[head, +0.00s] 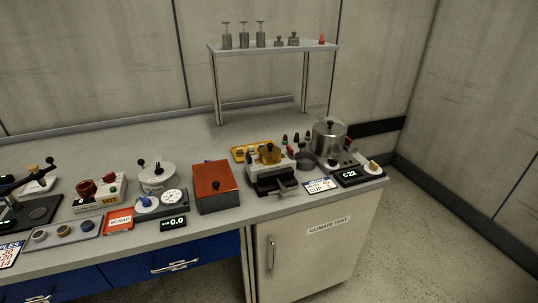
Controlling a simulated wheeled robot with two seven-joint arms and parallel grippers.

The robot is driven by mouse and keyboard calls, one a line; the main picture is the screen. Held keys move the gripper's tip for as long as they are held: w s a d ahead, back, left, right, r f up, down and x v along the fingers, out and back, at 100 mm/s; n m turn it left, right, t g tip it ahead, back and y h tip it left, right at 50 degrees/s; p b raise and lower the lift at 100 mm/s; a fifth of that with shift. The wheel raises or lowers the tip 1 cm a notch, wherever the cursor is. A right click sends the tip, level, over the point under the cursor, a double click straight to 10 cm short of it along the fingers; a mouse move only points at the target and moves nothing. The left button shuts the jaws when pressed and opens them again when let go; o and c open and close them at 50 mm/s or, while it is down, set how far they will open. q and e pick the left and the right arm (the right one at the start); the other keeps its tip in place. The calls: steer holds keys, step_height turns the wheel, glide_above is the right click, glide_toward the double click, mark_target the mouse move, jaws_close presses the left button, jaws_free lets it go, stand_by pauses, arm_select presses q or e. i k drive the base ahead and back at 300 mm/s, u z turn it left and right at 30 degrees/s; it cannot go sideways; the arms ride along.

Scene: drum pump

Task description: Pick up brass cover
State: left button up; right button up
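A brass-coloured cover (269,156) with a dark knob on top sits on a cream and black device (272,177) at the right part of the bench. It looks upright and nothing is gripping it. A smaller brass-coloured piece (373,166) rests on a black unit (360,176) reading C22 near the right bench end. Neither of my grippers shows in the head view, so their distance from the cover cannot be told.
A red-brown box (215,187) stands left of the cream device. A raised shelf (272,48) holds small metal items.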

mark_target(270, 154)
steer(key=z, duration=2)
steer(key=i, duration=1)
steer(key=u, duration=3.9)
